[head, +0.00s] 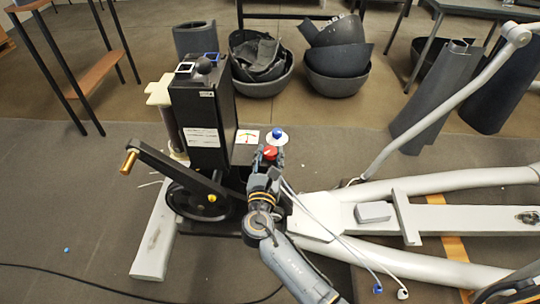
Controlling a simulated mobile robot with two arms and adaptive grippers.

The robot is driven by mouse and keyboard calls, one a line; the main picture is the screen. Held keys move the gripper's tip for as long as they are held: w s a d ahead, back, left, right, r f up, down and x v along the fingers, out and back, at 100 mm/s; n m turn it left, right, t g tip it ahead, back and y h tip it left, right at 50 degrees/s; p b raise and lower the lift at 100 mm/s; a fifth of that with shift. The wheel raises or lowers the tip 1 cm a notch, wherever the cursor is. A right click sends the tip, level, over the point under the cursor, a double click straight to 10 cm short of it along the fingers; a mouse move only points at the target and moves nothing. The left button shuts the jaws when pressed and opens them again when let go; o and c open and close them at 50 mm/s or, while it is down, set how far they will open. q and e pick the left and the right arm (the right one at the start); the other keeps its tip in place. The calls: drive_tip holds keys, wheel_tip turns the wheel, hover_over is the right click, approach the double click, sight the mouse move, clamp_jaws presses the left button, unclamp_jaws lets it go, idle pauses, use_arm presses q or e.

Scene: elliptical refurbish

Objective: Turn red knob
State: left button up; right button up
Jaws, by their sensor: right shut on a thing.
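The red knob (270,152) sits on the machine's dark body, just below a white disc with a blue top (277,136). My right gripper (268,160) reaches up from the bottom of the head view and is shut on the red knob. The fingers hide part of the knob's near side. The elliptical machine has a black upright housing (207,125) to the left of the gripper and a crank arm with a brass-coloured end (130,160). My left gripper does not show.
A white label with a red and yellow dial (247,137) lies beside the knob. White cables (345,250) run from near the gripper to the lower right. White frame tubes (440,185) fill the right. Dark bowls (338,68) stand at the back. Open floor lies lower left.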

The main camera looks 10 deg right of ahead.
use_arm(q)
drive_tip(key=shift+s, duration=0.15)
use_arm(e)
drive_tip(key=o, duration=1.1)
drive_tip(key=shift+c, duration=0.2)
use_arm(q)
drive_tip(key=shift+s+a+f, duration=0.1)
use_arm(e)
drive_tip(key=shift+o, duration=0.6)
drive_tip(key=v, duration=1.2)
